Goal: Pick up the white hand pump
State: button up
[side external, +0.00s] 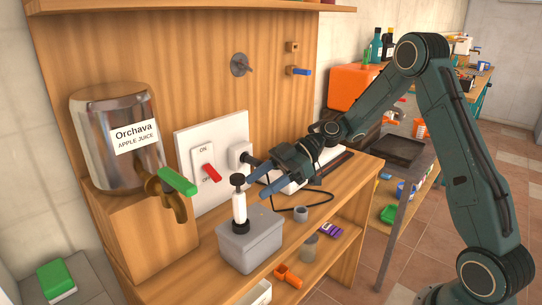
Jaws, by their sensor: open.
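The white hand pump (239,208) stands upright on top of a grey box-shaped tank (250,247) on the wooden workbench. It has a white body, a black knob on top and a black collar at its base. My gripper (258,188) reaches in from the right with its blue-grey fingers pointing left toward the pump's upper part. The fingers are open and look close to the pump. I cannot tell from this view whether they touch it or how the depth lines up.
A metal juice container (113,160) with a green-handled tap (177,181) stands left of the pump. Behind is a white switch panel (205,140) with a red lever. A small grey cup (300,214) and a black cable lie right of the tank. Orange and purple items sit on the lower shelf.

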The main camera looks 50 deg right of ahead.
aim_at(239, 200)
jog(key=shift+x, duration=0.85)
jog(key=shift+x, duration=2.6)
jog(key=shift+s, duration=0.15)
grip_shut()
